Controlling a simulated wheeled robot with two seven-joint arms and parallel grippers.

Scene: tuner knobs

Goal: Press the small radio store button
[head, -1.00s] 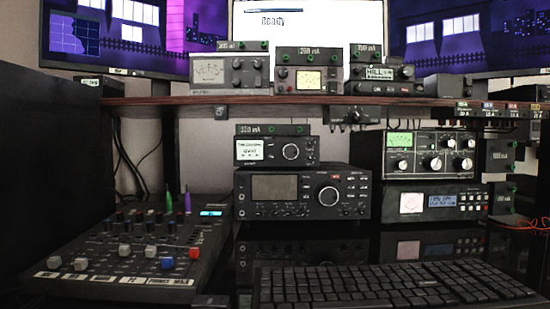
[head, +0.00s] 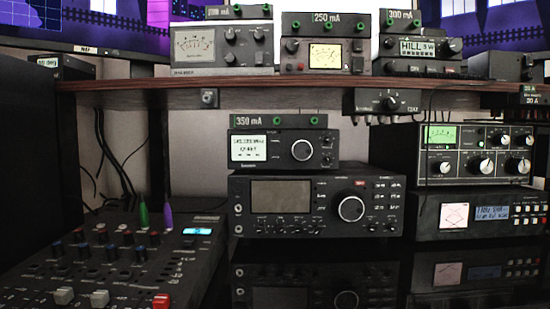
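A small radio (head: 285,142) with a lit white display and one round knob sits on top of a larger dark radio (head: 315,205), near the middle of the head view. The small radio's display (head: 248,147) is at its left and its knob (head: 302,150) at its right. Small buttons show around the knob, but their labels are too small to read, so I cannot tell which is the store button. A box marked 350 mA (head: 277,121) rests on top of the small radio. Neither of my grippers is in view.
A brown shelf (head: 290,95) with several meters and devices runs above the small radio. A mixer (head: 110,255) with faders stands at the lower left. More radio gear (head: 475,155) is stacked at the right. Glossy dark desk (head: 375,270) lies in front.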

